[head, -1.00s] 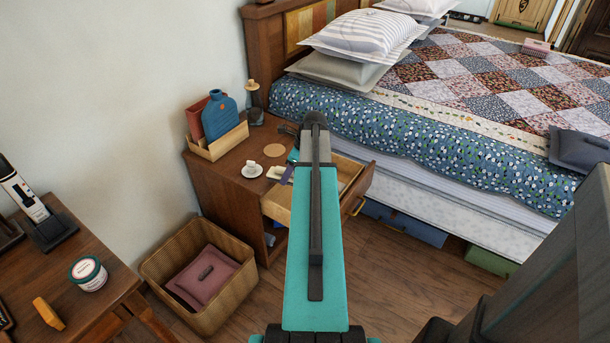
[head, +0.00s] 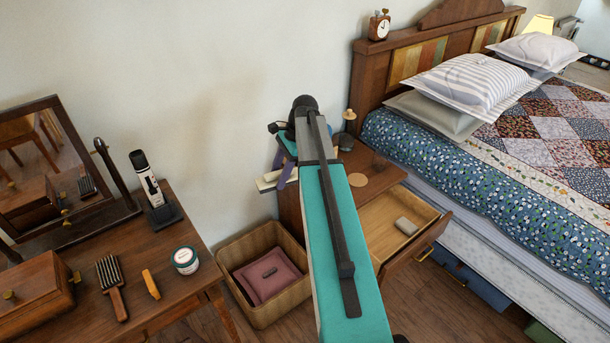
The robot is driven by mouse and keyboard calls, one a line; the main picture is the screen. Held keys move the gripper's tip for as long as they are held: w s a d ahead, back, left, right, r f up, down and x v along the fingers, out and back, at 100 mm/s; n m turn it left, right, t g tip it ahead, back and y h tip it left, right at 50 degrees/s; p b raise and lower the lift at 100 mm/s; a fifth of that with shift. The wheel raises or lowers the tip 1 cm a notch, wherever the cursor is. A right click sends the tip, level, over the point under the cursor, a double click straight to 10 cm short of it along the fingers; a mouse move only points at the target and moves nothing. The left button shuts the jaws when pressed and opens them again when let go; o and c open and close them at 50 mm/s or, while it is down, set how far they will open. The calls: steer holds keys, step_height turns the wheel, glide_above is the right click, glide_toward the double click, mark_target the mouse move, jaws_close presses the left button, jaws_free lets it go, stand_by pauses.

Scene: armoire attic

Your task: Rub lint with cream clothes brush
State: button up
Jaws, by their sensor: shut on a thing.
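My gripper (head: 285,172), with purple fingers, is partly hidden behind my arm in the head view. It is shut on a pale bar, the cream clothes brush (head: 268,183), held above the basket's back right side, near the nightstand. No lint can be made out for certain. A small dark patch (head: 269,272) lies on the dusky pink cushion (head: 258,287) in the wicker basket (head: 264,317); I cannot tell what it is. The brush is well apart from the cushion.
The nightstand (head: 352,160) has its drawer (head: 386,254) pulled open, with a small grey block (head: 405,226) inside. The bed (head: 480,180) fills the right.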

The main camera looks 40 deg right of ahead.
steer(key=w+a+r+n+g+p, duration=0.1)
steer(key=a+r+n+g+p, duration=0.1)
steer(key=a+r+n+p, duration=0.3)
steer(key=w+a+r+n+g+p, duration=0.1)
steer(key=a+r+n+p, duration=0.4)
steer(key=a+r, duration=0.8)
steer(key=a+g, duration=0.1)
steer(key=a, duration=0.7)
steer(key=shift+w+a+r+n+h, duration=0.2)
steer(key=shift+n+h, duration=0.1)
steer(key=shift+h, duration=0.1)
steer(key=shift+f, duration=0.1)
